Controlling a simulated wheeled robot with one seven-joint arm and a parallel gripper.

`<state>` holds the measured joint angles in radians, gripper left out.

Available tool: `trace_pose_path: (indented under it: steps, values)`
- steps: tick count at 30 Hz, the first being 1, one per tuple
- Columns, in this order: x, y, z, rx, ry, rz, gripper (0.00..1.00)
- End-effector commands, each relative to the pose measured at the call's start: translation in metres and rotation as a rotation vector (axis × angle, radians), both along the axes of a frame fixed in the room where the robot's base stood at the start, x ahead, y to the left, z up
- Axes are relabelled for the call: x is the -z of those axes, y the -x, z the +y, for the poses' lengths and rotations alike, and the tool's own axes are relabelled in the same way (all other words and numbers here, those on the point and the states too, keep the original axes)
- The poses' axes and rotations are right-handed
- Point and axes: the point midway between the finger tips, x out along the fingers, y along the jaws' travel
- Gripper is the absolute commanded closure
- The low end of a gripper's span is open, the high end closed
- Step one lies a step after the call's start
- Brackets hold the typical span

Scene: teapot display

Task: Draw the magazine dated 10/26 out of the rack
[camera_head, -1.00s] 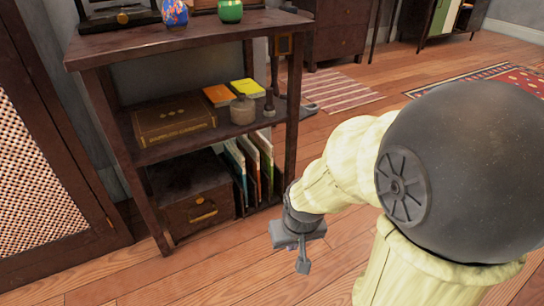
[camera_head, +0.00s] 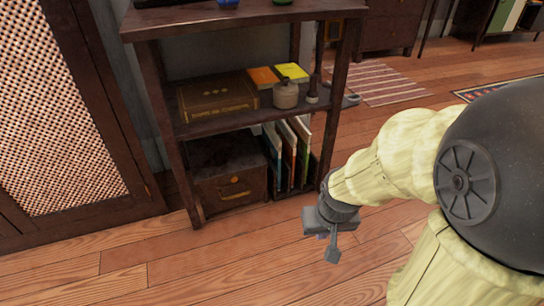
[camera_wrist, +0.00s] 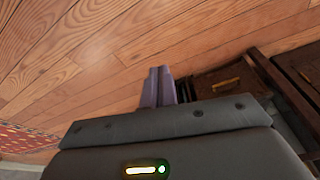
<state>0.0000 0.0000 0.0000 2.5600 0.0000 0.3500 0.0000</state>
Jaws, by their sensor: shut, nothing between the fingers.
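Several upright magazines (camera_head: 288,150) with white, orange, green and blue edges stand close together on the low shelf in the head view. They lean a little in what looks like a dark rack (camera_head: 304,187). No date can be read on any of them, so I cannot tell which is 10/26. My gripper (camera_head: 332,256) is in front of the shelf unit, to the lower right of the magazines and apart from them. In the wrist view its two purple-grey fingers (camera_wrist: 158,86) are together and empty, with floor behind them.
The dark shelf unit (camera_head: 240,118) holds a brown book box (camera_head: 217,103), yellow and orange books (camera_head: 290,72) and a small pot (camera_head: 286,94) above. A wooden box with a brass handle (camera_head: 228,172) sits left of the magazines. The wooden floor (camera_head: 215,265) in front is clear.

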Motion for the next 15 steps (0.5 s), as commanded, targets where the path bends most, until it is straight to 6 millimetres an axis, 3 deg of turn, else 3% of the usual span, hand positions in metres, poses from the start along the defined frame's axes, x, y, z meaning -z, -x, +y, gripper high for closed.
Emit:
trace_pose_path:
  steps: [6, 12, 15]
  values:
    - [0.0, 0.0, 0.0, 0.0, 0.0, 0.0, 1.0]
    - [-0.011, 0.0, 0.0, 0.0, 0.0, 0.0, 0.64]
    - [-0.03, 0.0, 0.0, 0.0, 0.0, 0.0, 0.64]
